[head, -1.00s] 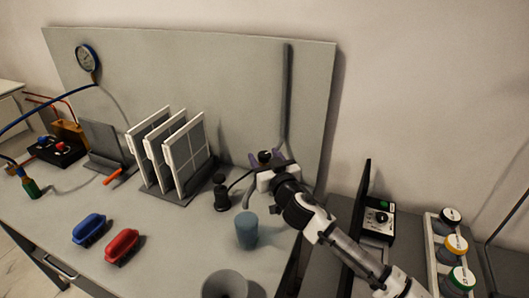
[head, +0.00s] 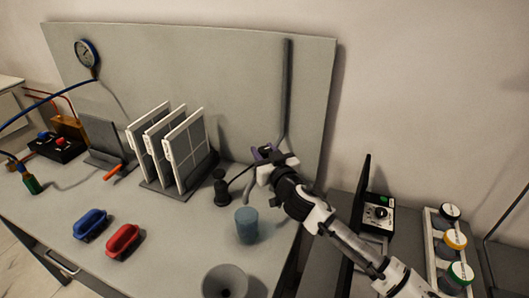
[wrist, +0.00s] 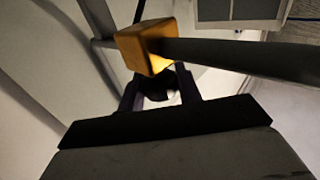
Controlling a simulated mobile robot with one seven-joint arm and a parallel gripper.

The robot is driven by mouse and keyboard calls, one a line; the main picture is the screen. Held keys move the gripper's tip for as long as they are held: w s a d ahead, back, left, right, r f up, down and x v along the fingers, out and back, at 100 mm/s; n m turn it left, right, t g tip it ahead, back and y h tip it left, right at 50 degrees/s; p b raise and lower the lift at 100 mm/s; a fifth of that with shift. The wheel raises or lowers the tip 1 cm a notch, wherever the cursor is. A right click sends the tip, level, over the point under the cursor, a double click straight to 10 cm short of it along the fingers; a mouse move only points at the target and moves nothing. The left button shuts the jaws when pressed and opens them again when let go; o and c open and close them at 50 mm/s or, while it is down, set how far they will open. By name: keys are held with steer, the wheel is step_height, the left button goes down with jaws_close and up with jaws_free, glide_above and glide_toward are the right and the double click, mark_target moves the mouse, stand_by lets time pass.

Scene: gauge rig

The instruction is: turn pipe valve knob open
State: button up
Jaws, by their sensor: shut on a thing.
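In the head view my gripper (head: 264,155) is at the foot of a grey vertical pipe (head: 287,95) by the back panel. Its purple fingers face the panel. In the wrist view my gripper (wrist: 159,80) has its two fingers on either side of a dark round piece (wrist: 158,90), which looks like the valve knob. The fingers are shut on it. A yellow-orange block (wrist: 148,45) sits just beyond the fingertips, with a dark bar (wrist: 240,58) running right from it. The knob is hidden behind my gripper in the head view, so its angle cannot be told.
A blue cup (head: 247,225) and a black bottle-like piece (head: 221,188) stand close left of my arm. A grey funnel-like cup (head: 225,283) is at the front. A rack of white panels (head: 172,145) stands further left. A black dial box (head: 378,213) is to the right.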

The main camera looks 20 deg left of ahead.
steer(key=shift+d, duration=0.1)
steer(key=n+g+y, duration=0.3)
steer(key=n+g, duration=0.1)
steer(key=g, duration=0.1)
steer(key=shift+w+n+g+y, duration=0.1)
steer(key=shift+n+g+y, duration=0.2)
steer(key=shift+y, duration=0.1)
steer(key=shift+n+g+y, duration=0.6)
steer(key=shift+n+g, duration=0.5)
steer(key=shift+g, duration=1)
steer(key=o, duration=1)
steer(key=shift+c, duration=0.2)
steer(key=s+d+b, duration=0.2)
steer(key=d+b, duration=0.3)
steer(key=d, duration=0.8)
steer(key=shift+s+d, duration=0.25)
steer(key=shift+s, duration=0.05)
